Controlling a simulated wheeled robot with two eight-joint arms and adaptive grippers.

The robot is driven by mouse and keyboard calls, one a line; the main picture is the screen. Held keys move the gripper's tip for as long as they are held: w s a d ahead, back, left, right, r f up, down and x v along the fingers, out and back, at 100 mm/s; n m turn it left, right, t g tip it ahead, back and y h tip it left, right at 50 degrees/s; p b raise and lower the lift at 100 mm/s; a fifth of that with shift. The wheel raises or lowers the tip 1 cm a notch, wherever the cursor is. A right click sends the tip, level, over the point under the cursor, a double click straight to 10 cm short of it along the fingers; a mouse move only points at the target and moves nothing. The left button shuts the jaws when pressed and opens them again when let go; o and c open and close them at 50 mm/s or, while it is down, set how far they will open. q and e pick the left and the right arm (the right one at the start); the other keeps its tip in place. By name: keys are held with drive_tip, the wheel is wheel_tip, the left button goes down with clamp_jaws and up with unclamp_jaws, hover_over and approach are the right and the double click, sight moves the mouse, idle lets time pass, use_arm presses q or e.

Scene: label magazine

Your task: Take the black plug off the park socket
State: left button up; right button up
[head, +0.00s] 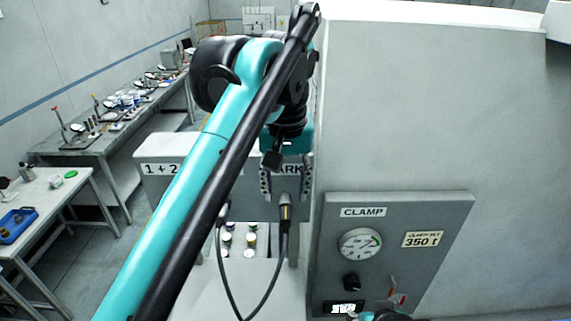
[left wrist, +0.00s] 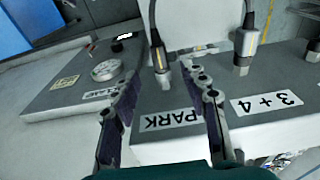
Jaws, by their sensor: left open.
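The black plug (head: 285,211) stands at the socket marked PARK on the grey box, with a black cable looping from its end. In the left wrist view the black plug (left wrist: 161,62) shows a gold band and lies just beyond my fingertips, roughly in line with the gap. My left gripper (head: 285,185) is over the PARK end of the box; in the left wrist view its two fingers (left wrist: 160,85) are apart with nothing between them. The PARK label (left wrist: 171,120) lies between the fingers. The arm hides part of the box in the head view.
A second plug (left wrist: 242,52) stands by the 3 + 4 label (left wrist: 267,103), also cabled. The clamp panel (head: 455,237) with a gauge (head: 360,244) stands beside the box. Workbenches (head: 85,148) are at the left.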

sight(286, 213)
use_arm(q)
drive_tip(key=shift+w, duration=0.1)
drive_tip(key=shift+f, duration=0.35)
drive_tip(key=f, duration=0.6)
drive_tip(key=shift+w+f+p, duration=0.3)
drive_tip(key=shift+p, duration=0.1)
drive_tip(key=shift+s, duration=0.2)
drive_tip(key=shift+w, duration=0.1)
clamp_jaws()
drive_tip(key=shift+s, duration=2.4)
